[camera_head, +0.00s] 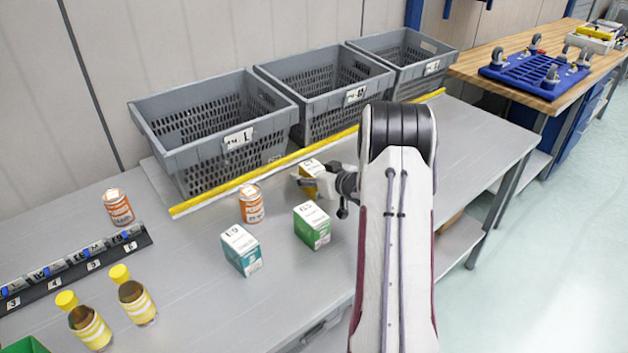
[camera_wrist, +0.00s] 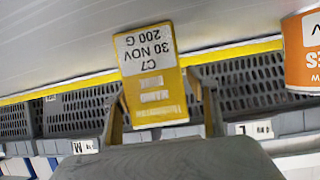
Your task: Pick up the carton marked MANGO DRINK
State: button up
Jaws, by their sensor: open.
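The yellow-orange carton (camera_head: 308,170) with a white top stands on the grey bench near the yellow strip, partly hidden by my gripper (camera_head: 318,184). In the wrist view the carton (camera_wrist: 150,92) appears upside down, with "C7 30 NOV 200 G" on its white face and blurred lettering on yellow that looks like MANGO DRINK. My gripper (camera_wrist: 160,100) is open, with one finger on each side of the carton. I cannot tell whether either finger touches it.
A green carton (camera_head: 312,227), a teal carton (camera_head: 241,250) and an orange can (camera_head: 251,204) stand close by. Another can (camera_head: 118,207) and two yellow-capped bottles (camera_head: 137,302) stand at left. Grey crates (camera_head: 222,145) line the back behind the yellow strip (camera_head: 205,203). The bench's right part is clear.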

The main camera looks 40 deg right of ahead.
jog(key=shift+x, duration=1.3)
jog(key=c, duration=1.4)
